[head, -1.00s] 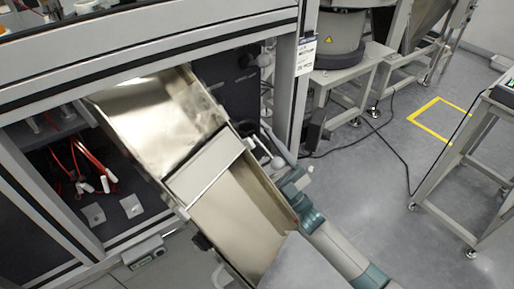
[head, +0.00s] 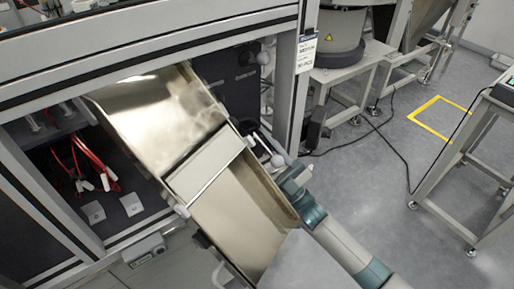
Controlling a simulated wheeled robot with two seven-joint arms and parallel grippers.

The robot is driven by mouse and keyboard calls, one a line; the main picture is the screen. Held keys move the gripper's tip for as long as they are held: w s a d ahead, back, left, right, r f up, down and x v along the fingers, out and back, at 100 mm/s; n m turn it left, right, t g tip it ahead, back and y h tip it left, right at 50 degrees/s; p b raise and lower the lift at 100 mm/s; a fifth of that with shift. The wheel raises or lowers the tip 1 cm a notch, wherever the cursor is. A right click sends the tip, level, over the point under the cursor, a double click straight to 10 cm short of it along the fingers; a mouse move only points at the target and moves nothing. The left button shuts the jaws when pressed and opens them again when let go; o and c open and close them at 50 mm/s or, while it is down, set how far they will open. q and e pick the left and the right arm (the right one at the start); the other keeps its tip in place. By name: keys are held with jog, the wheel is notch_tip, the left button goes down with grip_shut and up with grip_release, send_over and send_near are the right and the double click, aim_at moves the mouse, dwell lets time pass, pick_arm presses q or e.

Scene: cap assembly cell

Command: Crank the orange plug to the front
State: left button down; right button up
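No orange plug can be made out in the head view. My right arm (head: 340,240) reaches up from the bottom right along the right side of a metal chute (head: 235,205). Its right gripper end (head: 264,148) is small and partly hidden beside the chute's edge, close to the dark opening of the cabinet. I cannot tell whether its fingers are open or shut, or whether they touch anything. My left gripper is not in view.
The chute slopes out of the framed cabinet (head: 150,43) and fills the centre. Red cables (head: 88,160) lie inside the cabinet at left. A grey post (head: 300,90) stands right of the arm's end. Open floor (head: 380,185) lies to the right, with a cart (head: 485,150) at the edge.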

jog(key=n+g+y, duration=0.1)
jog(key=n+g, duration=0.3)
jog(key=n, duration=0.1)
jog(key=shift+n+g, duration=0.9)
jog(key=shift+n, duration=0.1)
jog(key=shift+s+f+n+g, duration=0.1)
jog(key=shift+n+g, duration=0.4)
jog(key=shift+n, duration=0.2)
jog(key=shift+n+g, duration=0.4)
jog(key=shift+g, duration=0.1)
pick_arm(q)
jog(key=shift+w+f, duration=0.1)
pick_arm(e)
jog(key=o, duration=1)
jog(key=shift+o, duration=0.3)
